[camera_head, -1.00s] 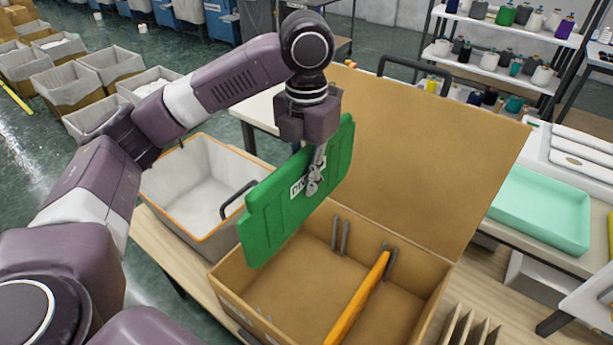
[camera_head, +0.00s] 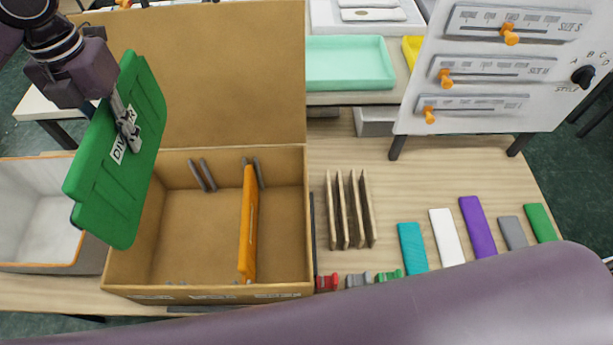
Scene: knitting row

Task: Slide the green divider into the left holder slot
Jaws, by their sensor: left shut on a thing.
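The green divider (camera_head: 108,180), a flat panel with a white label, is held tilted above the left side of an open cardboard box. My left gripper (camera_head: 128,135) is shut on it at the label. The box (camera_head: 305,215) has its lid raised at the back. Inside, a pair of grey posts on the back wall forms the left holder slot (camera_head: 202,175), with nothing between them. An orange divider (camera_head: 248,225) stands in the right slot, by a second pair of grey posts (camera_head: 259,172). My right gripper is not in view.
A white bin (camera_head: 40,220) stands left of the box. To the right are a wooden rack (camera_head: 348,210), several coloured strips (camera_head: 478,226) and small clips (camera_head: 360,280). A slider panel (camera_head: 490,70) and a mint tray (camera_head: 348,62) stand behind.

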